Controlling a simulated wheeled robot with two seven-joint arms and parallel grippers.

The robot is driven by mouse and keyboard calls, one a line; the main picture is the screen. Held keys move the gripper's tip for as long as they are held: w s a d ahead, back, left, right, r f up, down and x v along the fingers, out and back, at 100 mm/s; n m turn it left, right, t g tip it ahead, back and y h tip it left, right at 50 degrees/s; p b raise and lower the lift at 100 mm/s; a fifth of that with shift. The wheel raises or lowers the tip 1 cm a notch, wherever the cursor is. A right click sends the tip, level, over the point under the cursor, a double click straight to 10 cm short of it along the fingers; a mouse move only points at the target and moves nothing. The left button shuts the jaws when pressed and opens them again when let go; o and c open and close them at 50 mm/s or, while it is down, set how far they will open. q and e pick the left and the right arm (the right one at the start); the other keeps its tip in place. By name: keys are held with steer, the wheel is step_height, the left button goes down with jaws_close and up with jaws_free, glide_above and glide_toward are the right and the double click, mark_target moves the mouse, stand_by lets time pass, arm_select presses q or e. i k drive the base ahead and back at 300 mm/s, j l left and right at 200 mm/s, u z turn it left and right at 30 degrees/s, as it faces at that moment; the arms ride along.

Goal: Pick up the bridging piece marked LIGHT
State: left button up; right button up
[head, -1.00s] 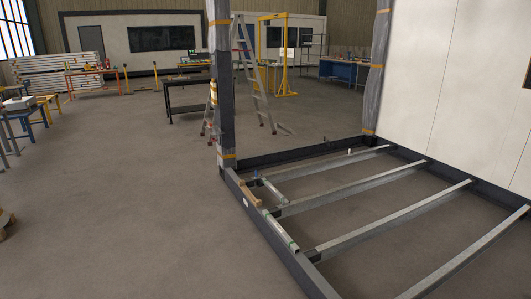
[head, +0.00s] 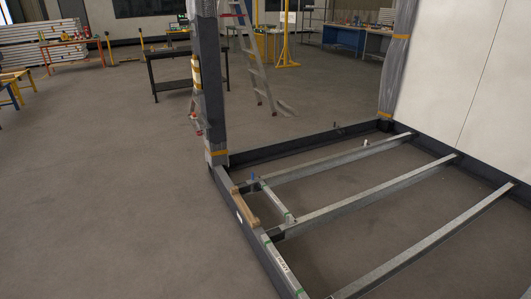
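Two pale metal bridging pieces show in the head view at the near left side of the floor frame. One bridging piece (head: 277,203) with green marks near its ends lies between the first two joists. The other bridging piece (head: 283,265) lies along the left side beam, with green marks and dark lettering. The lettering is too small to read surely, so I cannot tell which piece is marked LIGHT. Neither of my grippers is in view.
A dark steel frame with several grey joists (head: 365,199) fills the right. A wrapped corner post (head: 208,90) stands at its left corner. A wooden block (head: 246,207) lies on the left beam. A stepladder (head: 255,65) stands behind. The floor left of the frame is clear.

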mark_target(284, 211)
steer(key=i+j+z, duration=0.1)
steer(key=i, duration=1.15)
steer(key=i+z, duration=0.1)
steer(key=z, duration=0.5)
